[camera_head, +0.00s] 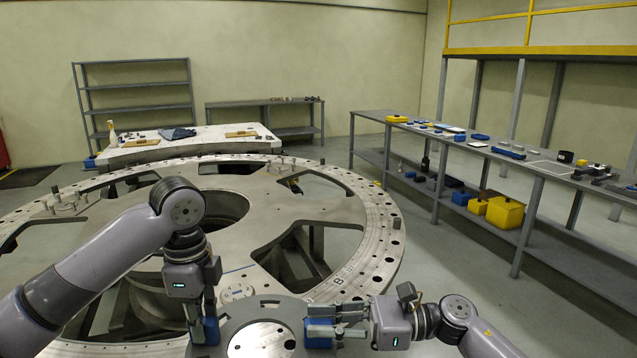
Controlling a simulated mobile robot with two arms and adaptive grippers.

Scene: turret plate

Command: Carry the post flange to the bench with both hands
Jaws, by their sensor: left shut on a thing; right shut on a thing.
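The post flange (262,342), a flat grey metal plate with a round raised centre and holes, is at the bottom middle, over the near edge of the turret plate; its lower part is cut off by the frame. My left gripper (204,328) is shut on its left side, pointing down. My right gripper (330,328) is shut on its right side, reaching in from the right. Both show blue pads at the flange. Whether the flange touches the turret plate I cannot tell. A long grey bench (468,146) stands at the right, with a light rectangular outline on its top.
The large round turret plate (345,213), with wide openings and upright pins, fills the middle. Blue and yellow items lie on the bench; yellow boxes (505,212) sit on its lower shelf. A pale table (200,142) is behind. Floor (440,250) between turret plate and bench is clear.

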